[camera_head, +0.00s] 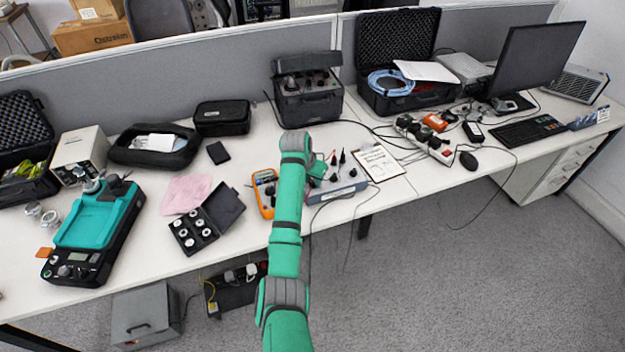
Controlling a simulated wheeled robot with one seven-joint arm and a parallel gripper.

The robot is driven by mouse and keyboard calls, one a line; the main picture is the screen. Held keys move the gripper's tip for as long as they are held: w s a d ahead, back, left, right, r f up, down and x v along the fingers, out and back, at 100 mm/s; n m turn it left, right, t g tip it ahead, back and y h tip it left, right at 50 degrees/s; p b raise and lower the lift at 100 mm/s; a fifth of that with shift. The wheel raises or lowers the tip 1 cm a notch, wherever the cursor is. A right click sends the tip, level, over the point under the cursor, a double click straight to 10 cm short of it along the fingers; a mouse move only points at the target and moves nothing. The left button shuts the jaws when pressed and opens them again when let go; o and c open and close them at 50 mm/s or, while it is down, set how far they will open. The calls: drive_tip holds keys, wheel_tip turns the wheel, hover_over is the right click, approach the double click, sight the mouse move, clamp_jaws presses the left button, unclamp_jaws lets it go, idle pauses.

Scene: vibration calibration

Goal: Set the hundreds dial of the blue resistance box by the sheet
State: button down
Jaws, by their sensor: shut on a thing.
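The blue resistance box (348,187) sits near the front edge of the table, with dark and red posts or leads standing on its top. My arm reaches up past its left side and bends down over it. My gripper (317,180) is at the left part of the box top, shut on what seems to be a dial there. The arm hides much of that area, so I cannot read the dial or tell which one it is. The sheet (378,162), a white page on a brown clipboard, lies just right of the box. Its writing is too small to read.
An orange multimeter (264,190) lies close left of my arm. An open black case of weights (197,228) is further left. A dark instrument case (308,104) stands behind the box. Black cables cross the table behind the sheet, and leads hang over the front edge.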

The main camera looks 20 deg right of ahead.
drive_tip(key=m, duration=0.2)
drive_tip(key=m+g+h, duration=0.1)
drive_tip(key=m, duration=0.2)
drive_tip(key=shift+w+a+r+g, duration=0.1)
drive_tip(key=shift+w+g, duration=0.1)
drive_tip(key=shift+g, duration=0.1)
drive_tip(key=m+g, duration=0.1)
drive_tip(key=m, duration=0.2)
drive_tip(key=m+g, duration=0.1)
drive_tip(key=m, duration=0.2)
drive_tip(key=shift+w+g, duration=0.15)
drive_tip(key=shift+g, duration=0.15)
drive_tip(key=shift+m, duration=0.3)
drive_tip(key=c, duration=1.6)
unclamp_jaws()
drive_tip(key=shift+o, duration=0.2)
drive_tip(key=s+v, duration=0.1)
drive_tip(key=v, duration=0.9)
drive_tip(key=shift+w+a+r, duration=0.15)
drive_tip(key=shift+w+r, duration=0.1)
drive_tip(key=shift+w, duration=0.25)
